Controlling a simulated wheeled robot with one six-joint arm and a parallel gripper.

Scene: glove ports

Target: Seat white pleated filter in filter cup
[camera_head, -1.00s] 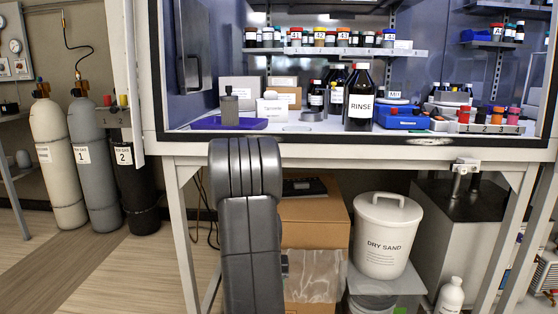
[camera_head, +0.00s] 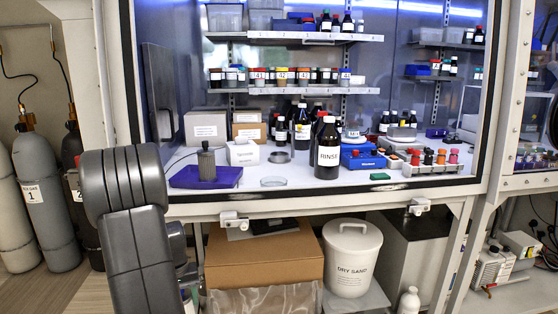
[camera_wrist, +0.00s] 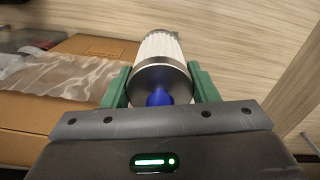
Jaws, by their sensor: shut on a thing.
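The white pleated filter (camera_wrist: 162,47) is in the wrist view, with a grey metal end cap and a blue centre facing the camera. My gripper (camera_wrist: 160,82) is shut on it, one green finger on each side of the cap. The filter's far end points away, over a brown box and wood-look floor. In the head view my arm hides the gripper and filter. I cannot tell for sure which thing is the filter cup. A dark grey cylinder (camera_head: 207,164) stands on a blue pad (camera_head: 188,179) in the cabinet, and a shallow clear dish (camera_head: 274,182) lies right of it.
The cabinet's front edge (camera_head: 300,204) runs above a brown box (camera_head: 262,255) and a white dry sand bucket (camera_head: 350,262). A rinse bottle (camera_head: 327,148), a blue device (camera_head: 363,160) and a vial rack (camera_head: 433,167) stand inside. Gas cylinders (camera_head: 45,200) are at left.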

